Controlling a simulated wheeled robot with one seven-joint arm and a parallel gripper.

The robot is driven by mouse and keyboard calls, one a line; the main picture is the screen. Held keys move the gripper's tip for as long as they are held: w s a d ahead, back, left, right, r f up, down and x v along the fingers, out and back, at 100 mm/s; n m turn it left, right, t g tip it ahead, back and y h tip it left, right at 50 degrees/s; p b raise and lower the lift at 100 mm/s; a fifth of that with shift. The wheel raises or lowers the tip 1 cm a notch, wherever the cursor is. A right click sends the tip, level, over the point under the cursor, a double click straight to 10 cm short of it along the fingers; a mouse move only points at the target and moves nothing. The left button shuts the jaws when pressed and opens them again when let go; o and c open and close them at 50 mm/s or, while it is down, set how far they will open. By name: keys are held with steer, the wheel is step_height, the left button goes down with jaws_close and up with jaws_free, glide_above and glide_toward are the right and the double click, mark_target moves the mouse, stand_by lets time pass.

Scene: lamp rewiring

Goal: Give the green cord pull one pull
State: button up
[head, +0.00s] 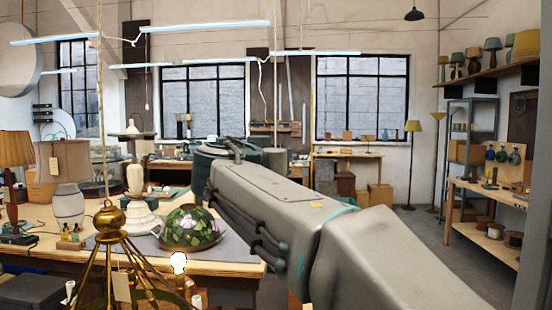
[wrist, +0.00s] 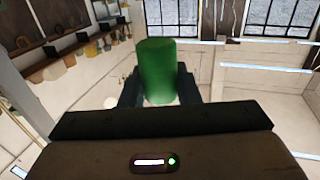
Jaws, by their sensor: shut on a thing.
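The green cord pull (wrist: 157,62) is a plain green cylinder in the upper middle of the wrist view. My gripper (wrist: 158,90) has one dark finger on each side of it and is shut on it. The pull's far end sticks out beyond the fingertips. I cannot make out its cord in the wrist view. In the head view my own arm fills the lower right and middle, and I cannot make out the gripper or the green pull there.
A workbench (head: 38,218) at left bears a stained-glass shade (head: 192,228) and a table lamp (head: 67,180). Tube lights (head: 205,27) hang overhead. A shelf unit (head: 472,135) stands at right, with open floor (head: 425,225) before it.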

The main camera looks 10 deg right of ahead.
steer(key=shift+r+p, duration=0.6)
steer(key=shift+r, duration=0.65)
steer(key=o, duration=1)
steer(key=b+v, duration=0.4)
steer(key=v, duration=1)
steer(key=s+d+f+n+g+y, duration=0.1)
steer(key=d+f+n+g+y, duration=0.2)
steer(key=f, duration=0.9)
steer(key=s+d+f+n+g+y, duration=0.15)
steer(key=d+f+g, duration=0.25)
steer(key=f, duration=0.8)
steer(key=s+f+g+y, duration=0.1)
steer(key=s+f+y, duration=0.1)
steer(key=s+f, duration=0.2)
steer(key=s+f+n+g+y, duration=0.1)
steer(key=s+f, duration=0.3)
steer(key=f, duration=0.6)
steer(key=s+d+f+n+g+y+p, duration=0.1)
steer(key=s+f+g+y, duration=0.1)
steer(key=f, duration=0.6)
steer(key=shift+s+d+n+g+y, duration=0.1)
steer(key=shift+s+n+g+y, duration=0.3)
steer(key=shift+s, duration=0.9)
